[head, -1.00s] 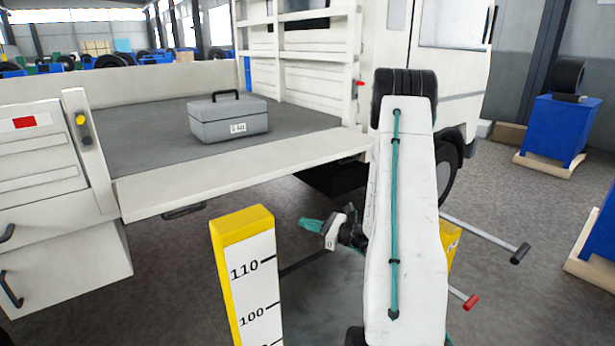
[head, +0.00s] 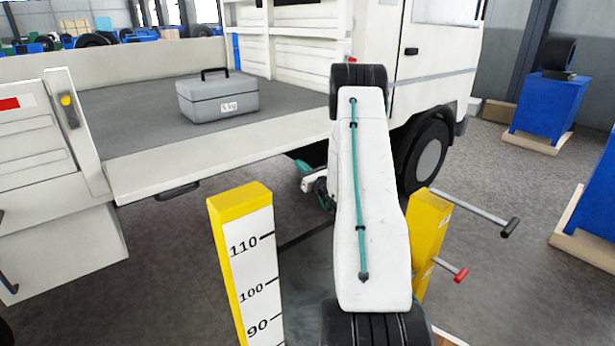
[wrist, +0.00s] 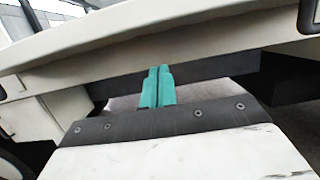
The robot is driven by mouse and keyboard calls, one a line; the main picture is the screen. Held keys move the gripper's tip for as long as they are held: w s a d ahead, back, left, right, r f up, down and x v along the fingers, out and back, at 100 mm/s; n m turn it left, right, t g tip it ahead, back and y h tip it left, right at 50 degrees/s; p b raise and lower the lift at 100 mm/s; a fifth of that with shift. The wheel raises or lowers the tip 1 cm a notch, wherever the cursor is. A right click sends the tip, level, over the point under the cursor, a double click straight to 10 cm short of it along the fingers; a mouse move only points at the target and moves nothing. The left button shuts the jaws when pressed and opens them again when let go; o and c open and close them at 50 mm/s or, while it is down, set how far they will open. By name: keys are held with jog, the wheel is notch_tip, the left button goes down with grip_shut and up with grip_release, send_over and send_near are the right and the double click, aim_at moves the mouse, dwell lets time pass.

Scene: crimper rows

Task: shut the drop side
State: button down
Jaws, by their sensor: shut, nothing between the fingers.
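The drop side (head: 215,155) of the white truck bed is down, lying about level with the bed floor. A dark handle (head: 177,191) shows beneath its outer edge. My gripper (head: 303,166) is low at the right end of the drop side, partly hidden behind my own arm. In the wrist view the teal fingers of my gripper (wrist: 158,72) are shut and empty. They point at the underside of the drop side (wrist: 170,38), which spans the picture above them. I cannot tell whether they touch it.
A grey toolbox (head: 218,97) stands on the bed floor. A post with a yellow catch (head: 66,99) is at the bed's left. A yellow measuring post (head: 243,240) stands in front, left of my arm.

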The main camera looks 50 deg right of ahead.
notch_tip(320, 180, up, 4)
jog(key=shift+s+a+f, duration=0.1)
